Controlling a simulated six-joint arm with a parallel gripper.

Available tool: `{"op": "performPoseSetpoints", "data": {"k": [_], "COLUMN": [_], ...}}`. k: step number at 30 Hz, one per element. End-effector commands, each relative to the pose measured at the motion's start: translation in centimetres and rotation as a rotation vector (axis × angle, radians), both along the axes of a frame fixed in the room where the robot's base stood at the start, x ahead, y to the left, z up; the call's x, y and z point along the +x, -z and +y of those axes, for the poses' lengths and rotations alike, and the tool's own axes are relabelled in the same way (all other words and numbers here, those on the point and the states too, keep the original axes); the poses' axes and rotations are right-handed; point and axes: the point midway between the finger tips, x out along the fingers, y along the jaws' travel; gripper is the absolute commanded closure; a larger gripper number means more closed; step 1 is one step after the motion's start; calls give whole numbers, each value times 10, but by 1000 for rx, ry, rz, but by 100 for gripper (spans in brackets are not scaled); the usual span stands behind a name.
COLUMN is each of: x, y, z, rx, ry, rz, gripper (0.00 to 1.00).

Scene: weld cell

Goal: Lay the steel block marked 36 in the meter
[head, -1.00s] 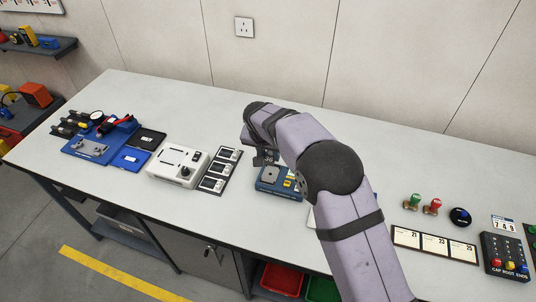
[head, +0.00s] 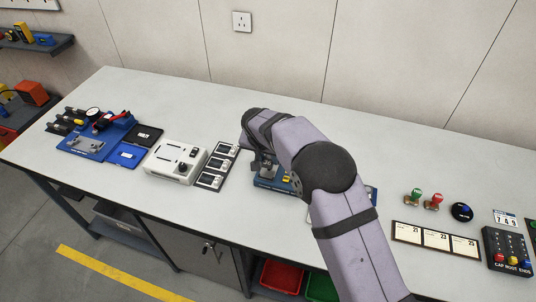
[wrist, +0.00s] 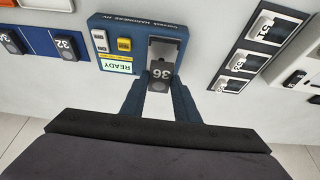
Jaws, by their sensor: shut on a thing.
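The steel block marked 36 (wrist: 160,76) is dark with white digits. My gripper (wrist: 158,92) is shut on it, one blue-grey finger on each side in the wrist view. The meter (wrist: 116,27) is a blue box with a grey recess, a white READY label and a yellow switch. The block overlaps the near end of the recess; I cannot tell if it touches. In the head view the meter (head: 266,183) is partly hidden by my arm, and my gripper (head: 264,168) is low over its left part.
In the wrist view, a dark rack (wrist: 251,47) with several labelled pieces lies right of the meter. A blue tray (wrist: 38,37) with blocks, one marked 32, lies left. In the head view a white control box (head: 171,171) and printed cards (head: 436,240) share the bench.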

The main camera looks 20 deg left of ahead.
Motion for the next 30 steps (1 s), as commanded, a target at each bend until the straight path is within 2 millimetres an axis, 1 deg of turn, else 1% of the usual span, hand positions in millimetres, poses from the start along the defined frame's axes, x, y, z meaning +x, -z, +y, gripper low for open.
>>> {"op": "performPoseSetpoints", "data": {"k": [3, 12, 30], "x": [0, 0, 0], "y": [15, 32, 33], "z": [0, 0, 0], "rx": [1, 2, 2], "ry": [0, -1, -1], "rz": [-1, -2, -2], "gripper": [100, 100, 100]}}
